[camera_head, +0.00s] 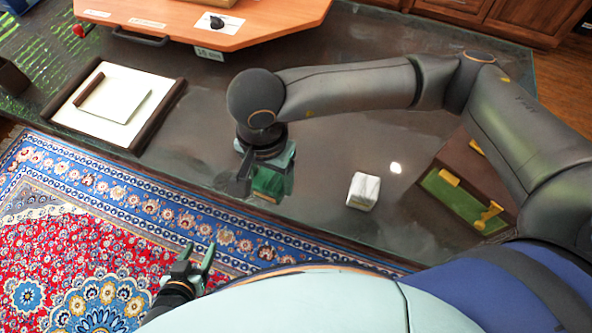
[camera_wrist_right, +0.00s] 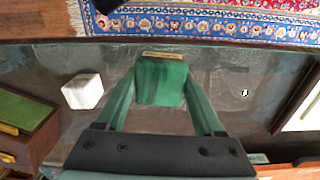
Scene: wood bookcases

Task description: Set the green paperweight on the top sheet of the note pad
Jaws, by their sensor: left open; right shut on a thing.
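The green paperweight (camera_head: 268,184) is a green block with a gold strip, held between the fingers of my right gripper (camera_head: 262,174). In the right wrist view the paperweight (camera_wrist_right: 161,83) sits between both fingers. Whether it touches the dark desk top beneath it I cannot tell. The note pad (camera_head: 122,97) is a pale pad at the left of the desk, with a brown strip at its left end. It lies on a white blotter (camera_head: 72,118) with dark side bars. My right gripper is right of the pad, apart from it. My left gripper (camera_head: 202,257) is open and empty above the rug.
A white block (camera_head: 364,190) stands right of the paperweight on the glossy desk (camera_head: 320,150). A brown and green box with gold fittings (camera_head: 468,185) is at the right. An orange wooden stand (camera_head: 200,25) is at the back. The desk between paperweight and blotter is clear.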

